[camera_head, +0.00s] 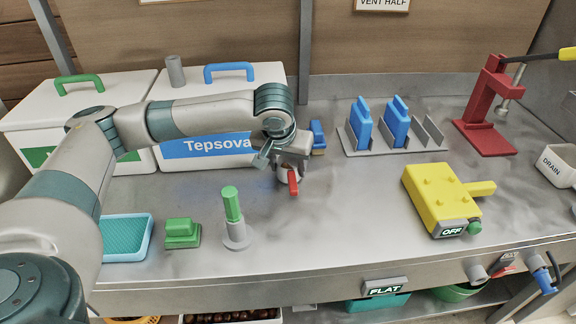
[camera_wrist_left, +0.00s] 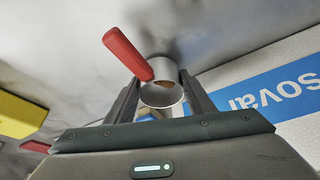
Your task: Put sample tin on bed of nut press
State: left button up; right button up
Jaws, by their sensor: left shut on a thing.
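The sample tin is a small open metal cup (camera_wrist_left: 162,92) with a red handle (camera_wrist_left: 128,54). In the left wrist view it sits between my left gripper's two fingers (camera_wrist_left: 160,98). In the head view my left gripper (camera_head: 288,168) is shut on it at the middle of the steel bench, in front of a white crate. There the tin is mostly hidden and its red handle (camera_head: 293,183) points toward the front. I cannot tell whether the tin touches the bench. The red nut press (camera_head: 491,92) stands at the back right; its flat red bed (camera_head: 485,138) is empty. My right gripper is out of view.
A grey rack (camera_head: 438,130) with blue plates stands between gripper and press. A yellow block (camera_head: 440,195) lies at the front right. A green-topped post (camera_head: 233,208), a green block (camera_head: 182,234) and a blue tray (camera_head: 128,237) are at the front left. White crates (camera_head: 272,75) line the back left.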

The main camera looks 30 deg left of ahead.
pick_arm(q)
jog(key=shift+f, duration=0.15)
jog(key=o, duration=1.1)
jog(key=shift+f, duration=0.15)
jog(key=v, duration=1.2)
jog(key=shift+c, duration=0.6)
